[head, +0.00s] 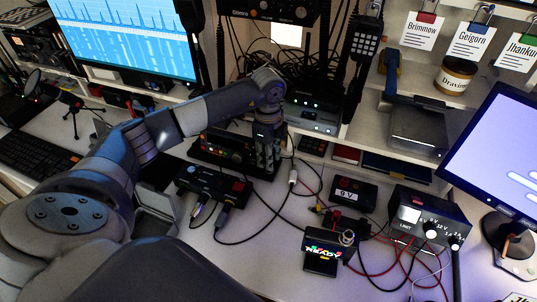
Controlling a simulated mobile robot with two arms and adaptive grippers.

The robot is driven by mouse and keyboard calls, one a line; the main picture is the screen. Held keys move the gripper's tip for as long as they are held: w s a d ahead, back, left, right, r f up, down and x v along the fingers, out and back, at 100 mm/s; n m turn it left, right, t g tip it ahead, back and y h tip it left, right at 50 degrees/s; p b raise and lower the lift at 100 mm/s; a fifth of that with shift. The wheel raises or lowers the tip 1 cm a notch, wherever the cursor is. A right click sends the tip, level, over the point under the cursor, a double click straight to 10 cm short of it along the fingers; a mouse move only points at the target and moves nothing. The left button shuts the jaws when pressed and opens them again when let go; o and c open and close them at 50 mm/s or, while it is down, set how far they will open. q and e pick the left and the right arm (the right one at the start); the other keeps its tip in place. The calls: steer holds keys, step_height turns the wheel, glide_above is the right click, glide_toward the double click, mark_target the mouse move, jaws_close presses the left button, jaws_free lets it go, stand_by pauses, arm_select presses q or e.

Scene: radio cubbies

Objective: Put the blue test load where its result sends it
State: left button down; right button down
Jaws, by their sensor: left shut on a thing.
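My left gripper (268,152) points down at the back of the bench, beside a black radio unit (232,148). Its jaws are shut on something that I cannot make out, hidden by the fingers. I cannot pick out the blue test load anywhere in view. A small black tester (322,258) at the front shows lit letters that seem to read "READY". A small box (352,194) behind it shows "0 V". My right gripper is not in view.
A power supply (430,218) with knobs and red and black leads stands right. A black box (212,188) with cables is left of centre. Monitors stand left and right. Bare bench shows front centre.

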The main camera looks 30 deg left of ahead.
arm_select(q)
steer(key=shift+f+b, duration=0.35)
steer(key=shift+f, duration=0.45)
steer(key=c, duration=1.2)
jaws_free()
steer(key=shift+r, duration=0.2)
step_height(320, 180, up, 12)
steer(key=shift+f, duration=0.2)
steer(key=shift+r, duration=0.1)
